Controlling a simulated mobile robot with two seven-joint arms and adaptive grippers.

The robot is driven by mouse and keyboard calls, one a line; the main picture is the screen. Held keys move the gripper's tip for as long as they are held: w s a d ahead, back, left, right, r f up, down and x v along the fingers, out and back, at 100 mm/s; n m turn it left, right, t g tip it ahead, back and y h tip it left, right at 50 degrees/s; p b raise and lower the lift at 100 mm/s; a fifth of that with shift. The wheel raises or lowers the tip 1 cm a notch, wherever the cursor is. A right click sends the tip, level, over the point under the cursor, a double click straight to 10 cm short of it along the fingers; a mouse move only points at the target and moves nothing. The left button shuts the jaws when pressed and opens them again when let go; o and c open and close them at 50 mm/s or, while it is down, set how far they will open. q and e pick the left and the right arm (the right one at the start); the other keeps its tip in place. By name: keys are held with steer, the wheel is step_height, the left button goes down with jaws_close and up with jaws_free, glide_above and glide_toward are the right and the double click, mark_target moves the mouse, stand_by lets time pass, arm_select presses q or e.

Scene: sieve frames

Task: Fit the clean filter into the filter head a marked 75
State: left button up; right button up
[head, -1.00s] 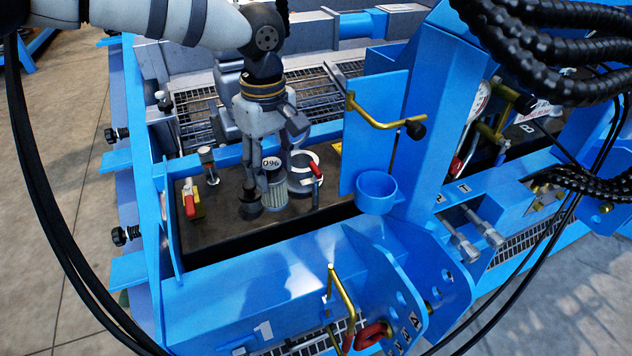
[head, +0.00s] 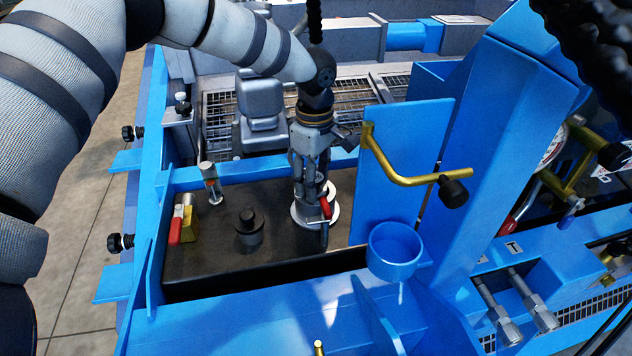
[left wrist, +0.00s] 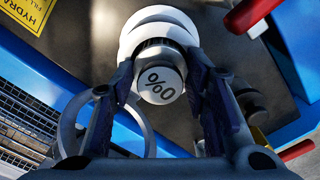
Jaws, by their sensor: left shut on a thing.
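The filter's round end cap, labelled with a 0 and a percent sign, faces the camera in the left wrist view (left wrist: 160,86). My left gripper (left wrist: 163,80) is shut on it, one finger on each side. In the head view my left gripper (head: 312,190) points down over a white ring-shaped head (head: 334,214) on the dark tank top, its fingers hiding most of the filter. The white ring (left wrist: 150,25) also shows just beyond the filter in the left wrist view. I cannot tell whether the filter touches or enters it. No 75 is readable. My right gripper is out of view.
A red lever (head: 325,208) stands right at the white ring. On the tank top (head: 200,265) are a black cap (head: 249,225) and a red-handled yellow valve (head: 183,222). A blue plate with a brass bar (head: 410,180) and a blue cup (head: 395,250) are close on the right.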

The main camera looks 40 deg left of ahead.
arm_select(q)
steer(key=shift+f, duration=0.2)
steer(key=o, duration=1.2)
steer(key=shift+o, duration=0.2)
step_height(320, 180, up, 12)
steer(key=p, duration=0.1)
steer(key=shift+r+p, duration=0.15)
steer(key=shift+p, duration=0.25)
steer(key=shift+r, duration=0.1)
